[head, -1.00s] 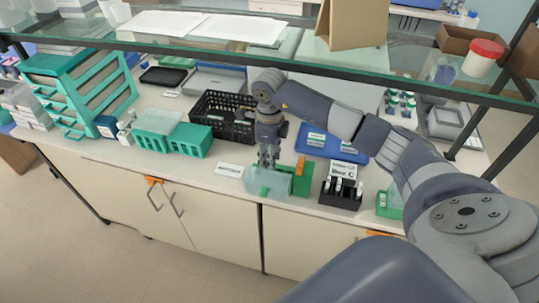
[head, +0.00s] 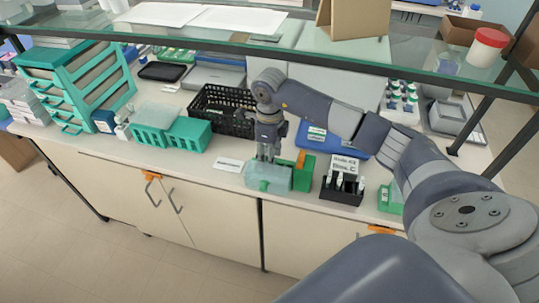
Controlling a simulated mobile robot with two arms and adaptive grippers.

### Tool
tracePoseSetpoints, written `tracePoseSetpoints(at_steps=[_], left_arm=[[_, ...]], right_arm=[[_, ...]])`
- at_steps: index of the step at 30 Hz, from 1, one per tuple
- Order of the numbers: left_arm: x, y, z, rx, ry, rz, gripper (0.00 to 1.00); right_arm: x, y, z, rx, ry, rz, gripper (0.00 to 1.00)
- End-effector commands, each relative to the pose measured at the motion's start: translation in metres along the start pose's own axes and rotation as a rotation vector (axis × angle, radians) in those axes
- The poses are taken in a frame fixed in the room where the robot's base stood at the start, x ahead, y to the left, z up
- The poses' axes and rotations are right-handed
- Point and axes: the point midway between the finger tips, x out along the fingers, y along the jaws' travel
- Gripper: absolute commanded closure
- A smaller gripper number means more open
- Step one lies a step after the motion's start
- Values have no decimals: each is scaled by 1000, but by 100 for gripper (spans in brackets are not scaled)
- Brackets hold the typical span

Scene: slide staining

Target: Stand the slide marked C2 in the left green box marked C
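My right gripper (head: 268,155) points down at the front of the bench, directly over a pale translucent green box (head: 266,179). Its fingertips are at the box's top; whether they hold anything is too small to tell. A solid green box (head: 303,174) with an orange part stands against the translucent box on its right. A black rack (head: 342,192) with several white-topped slides and a printed sign (head: 344,165) ending in C stands further right. Another green box (head: 390,201) is partly hidden by my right arm. The mark C2 cannot be read. My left gripper is out of view.
Teal boxes (head: 186,136) and a black basket (head: 222,110) stand to the left and behind. A white label card (head: 228,165) lies left of the translucent box. A blue tray (head: 318,139) lies behind. A glass shelf (head: 250,42) crosses above the bench.

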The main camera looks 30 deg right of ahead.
Motion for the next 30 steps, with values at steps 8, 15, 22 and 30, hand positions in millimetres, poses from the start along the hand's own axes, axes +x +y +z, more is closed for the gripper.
tracePoseSetpoints(at_steps=[8,15,22,30], left_arm=[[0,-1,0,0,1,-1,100],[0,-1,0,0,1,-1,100],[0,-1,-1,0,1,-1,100],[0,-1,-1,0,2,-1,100]], right_arm=[[0,0,0,0,0,0,51],[-28,-1,0,0,-3,-4,51],[-78,-1,1,-1,-4,-4,51],[-115,0,0,0,-1,-1,51]])
